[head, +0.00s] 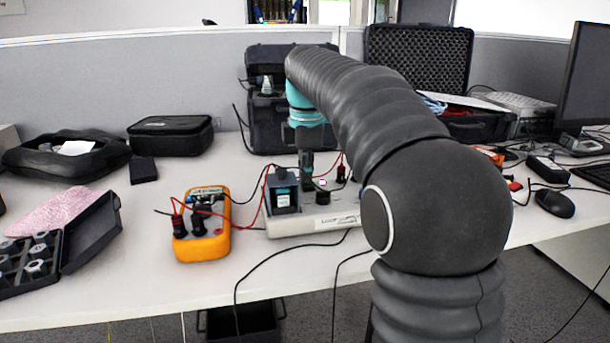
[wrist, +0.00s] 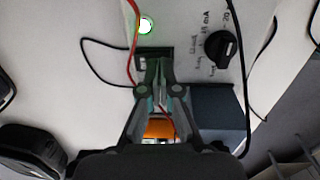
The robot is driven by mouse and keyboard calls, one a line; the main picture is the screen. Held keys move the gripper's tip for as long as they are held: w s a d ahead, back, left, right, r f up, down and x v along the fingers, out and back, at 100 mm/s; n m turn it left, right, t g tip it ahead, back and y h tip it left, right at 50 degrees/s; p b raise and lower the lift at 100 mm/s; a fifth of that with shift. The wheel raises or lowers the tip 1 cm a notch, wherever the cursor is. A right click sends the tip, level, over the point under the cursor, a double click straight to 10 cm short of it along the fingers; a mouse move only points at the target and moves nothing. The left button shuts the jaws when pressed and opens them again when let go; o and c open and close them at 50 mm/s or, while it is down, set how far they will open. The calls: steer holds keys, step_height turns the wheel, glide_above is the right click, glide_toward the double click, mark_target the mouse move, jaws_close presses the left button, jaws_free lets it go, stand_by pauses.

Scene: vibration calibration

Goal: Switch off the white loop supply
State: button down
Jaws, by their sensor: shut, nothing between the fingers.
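The white loop supply (head: 300,224) is a low white box on the desk with a printed front label. In the wrist view its white top panel (wrist: 190,20) carries a black rotary knob (wrist: 221,47) with printed marks, a round green-rimmed light (wrist: 145,25) that looks lit, and a dark rectangular part (wrist: 145,54), probably the switch. My gripper (head: 306,178) points down over the supply. In the wrist view my gripper (wrist: 156,66) is shut and empty, its tips at the dark part and partly covering it. I cannot tell whether they touch, or the switch's position.
A blue-grey block (head: 283,190) stands on the supply's left part, close beside my gripper. An orange meter (head: 203,222) is to the left, with red and black leads running across. Black cases (head: 171,135) stand behind. The desk's front middle is mostly clear apart from cables.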

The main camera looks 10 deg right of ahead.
steer(key=shift+r, duration=0.15)
step_height(320, 180, up, 14)
steer(key=s+p, duration=0.1)
steer(key=p, duration=0.3)
steer(key=shift+s, duration=0.35)
steer(key=shift+d+f, duration=0.1)
steer(key=shift+f, duration=0.1)
